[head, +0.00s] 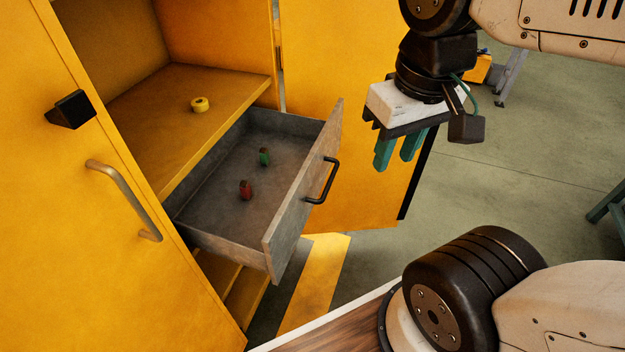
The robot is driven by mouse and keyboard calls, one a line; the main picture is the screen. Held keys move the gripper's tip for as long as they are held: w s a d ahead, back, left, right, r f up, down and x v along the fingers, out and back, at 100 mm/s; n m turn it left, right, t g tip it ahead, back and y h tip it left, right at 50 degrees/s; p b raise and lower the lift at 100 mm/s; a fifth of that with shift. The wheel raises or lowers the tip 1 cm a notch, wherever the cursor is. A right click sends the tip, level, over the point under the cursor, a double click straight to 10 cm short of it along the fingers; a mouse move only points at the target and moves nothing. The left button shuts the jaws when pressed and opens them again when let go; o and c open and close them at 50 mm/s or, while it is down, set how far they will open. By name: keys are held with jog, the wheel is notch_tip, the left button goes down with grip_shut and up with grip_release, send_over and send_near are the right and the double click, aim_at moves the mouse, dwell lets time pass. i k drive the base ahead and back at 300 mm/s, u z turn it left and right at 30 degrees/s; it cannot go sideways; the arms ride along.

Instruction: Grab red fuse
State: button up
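The red fuse (245,190) is a small red piece with a dark part, in the open grey drawer (215,220) of the yellow cabinet. A similar green fuse (264,156) stands behind it, slightly to the right and apart from it. My gripper (396,156) hangs to the right of the drawer, beyond its front panel, with its teal fingers pointing down. The two fingers show a gap between them with nothing in it. The gripper touches neither fuse.
The drawer front with its dark handle (323,181) stands between my gripper and the fuses. A yellow roll (200,104) lies on the shelf (150,125) above. The left cabinet door (70,210) and right door (340,60) stand open.

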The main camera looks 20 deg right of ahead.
aim_at(245, 189)
jog(key=z, duration=0.05)
jog(key=k, duration=0.5)
jog(key=z, duration=1.25)
jog(key=i, duration=0.9)
jog(key=u, duration=1.65)
